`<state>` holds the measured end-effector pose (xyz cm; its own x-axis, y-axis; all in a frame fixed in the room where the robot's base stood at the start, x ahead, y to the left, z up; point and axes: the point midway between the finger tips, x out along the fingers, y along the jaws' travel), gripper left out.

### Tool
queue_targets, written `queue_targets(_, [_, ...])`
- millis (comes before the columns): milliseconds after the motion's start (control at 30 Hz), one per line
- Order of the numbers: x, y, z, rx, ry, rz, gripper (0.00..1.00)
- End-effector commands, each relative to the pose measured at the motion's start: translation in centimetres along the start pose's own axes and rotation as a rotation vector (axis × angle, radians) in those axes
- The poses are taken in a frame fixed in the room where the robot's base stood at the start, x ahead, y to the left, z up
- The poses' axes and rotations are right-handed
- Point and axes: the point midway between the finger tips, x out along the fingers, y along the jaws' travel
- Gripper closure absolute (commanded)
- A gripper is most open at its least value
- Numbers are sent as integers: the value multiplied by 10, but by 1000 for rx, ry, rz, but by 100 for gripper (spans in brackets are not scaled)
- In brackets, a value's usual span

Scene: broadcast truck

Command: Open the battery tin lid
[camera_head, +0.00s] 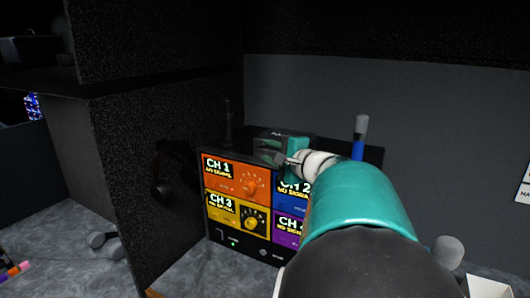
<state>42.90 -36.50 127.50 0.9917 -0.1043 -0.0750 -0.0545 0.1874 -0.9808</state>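A dark box (270,135) with faint pale lettering on its top stands on the four-channel monitor; it may be the battery tin, but the lettering is too small to read. My gripper (284,156) is at the box's front right side. My teal and white arm reaches up to it from the lower right. The gripper overlaps the box in the picture, and I cannot tell whether they touch. I cannot make out a lid edge; part of the box is hidden behind my gripper.
The monitor (236,220) shows orange, yellow, blue and purple panels; my arm hides its right part. A blue-and-grey upright object (359,138) stands behind. Black headphones (165,185) hang on the dark partition at left. Microphones (103,242) lie on the grey counter (60,265).

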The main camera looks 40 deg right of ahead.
Motion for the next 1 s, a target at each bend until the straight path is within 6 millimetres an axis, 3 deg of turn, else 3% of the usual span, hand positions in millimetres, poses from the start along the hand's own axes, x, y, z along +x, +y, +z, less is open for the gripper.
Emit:
queue_targets(33, [0,0,0,0,0,0,73])
queue_targets(167, [0,0,0,0,0,0,99])
queue_targets(200, [0,0,0,0,0,0,100])
queue_targets(667, [0,-6,1,35,-1,15,100])
queue_targets(1000, [0,-38,1,217,-1,91,100])
